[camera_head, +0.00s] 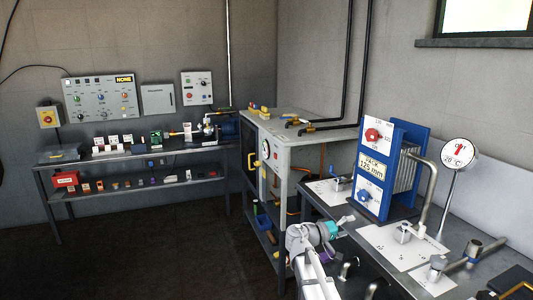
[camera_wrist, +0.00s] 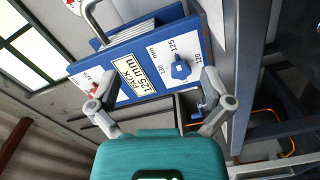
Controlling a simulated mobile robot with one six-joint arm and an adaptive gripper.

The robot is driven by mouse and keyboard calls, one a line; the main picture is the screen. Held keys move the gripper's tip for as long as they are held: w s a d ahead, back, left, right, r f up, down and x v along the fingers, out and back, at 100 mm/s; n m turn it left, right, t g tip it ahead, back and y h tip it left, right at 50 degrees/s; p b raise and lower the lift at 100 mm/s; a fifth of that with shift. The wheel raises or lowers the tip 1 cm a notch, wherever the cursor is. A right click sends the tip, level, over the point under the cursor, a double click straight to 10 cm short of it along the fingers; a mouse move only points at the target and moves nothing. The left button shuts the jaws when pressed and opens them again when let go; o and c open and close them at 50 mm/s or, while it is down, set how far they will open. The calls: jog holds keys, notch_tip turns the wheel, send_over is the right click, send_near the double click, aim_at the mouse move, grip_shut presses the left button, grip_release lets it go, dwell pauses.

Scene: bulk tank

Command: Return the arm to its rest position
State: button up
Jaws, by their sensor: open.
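My gripper (camera_wrist: 158,100) shows in the wrist view with its two fingers spread apart and nothing between them. Its teal body fills the bottom of that view. In the head view my gripper (camera_head: 335,228) is at the end of my white arm, low in the middle of the picture, beside the right-hand bench. The blue plate pack (camera_wrist: 150,62), labelled "PACK 125 mm", lies beyond the fingers in the wrist view. In the head view the blue plate pack (camera_head: 375,172) stands upright on the bench, behind and to the right of my gripper. I see no contact between them.
The right-hand bench (camera_head: 445,284) carries pipes, valves and a round dial (camera_head: 459,153) on a post. A grey cabinet (camera_head: 285,140) stands left of it. A long bench (camera_head: 120,158) with small items lines the back wall. The dark floor (camera_head: 150,262) at left is clear.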

jog(key=s+f+m+g+y, duration=0.1)
jog(key=s+f+g+y, duration=0.3)
jog(key=s+f+y, duration=0.7)
jog(key=s+a+f+g+y, duration=0.2)
jog(key=s+a+f+y, duration=0.4)
jog(key=s+a+f, duration=0.3)
notch_tip(320, 180, up, 18)
jog(key=s+p, duration=0.1)
jog(key=p, duration=1.5)
jog(key=shift+s+a+f+n, duration=0.2)
jog(key=shift+a+n, duration=0.1)
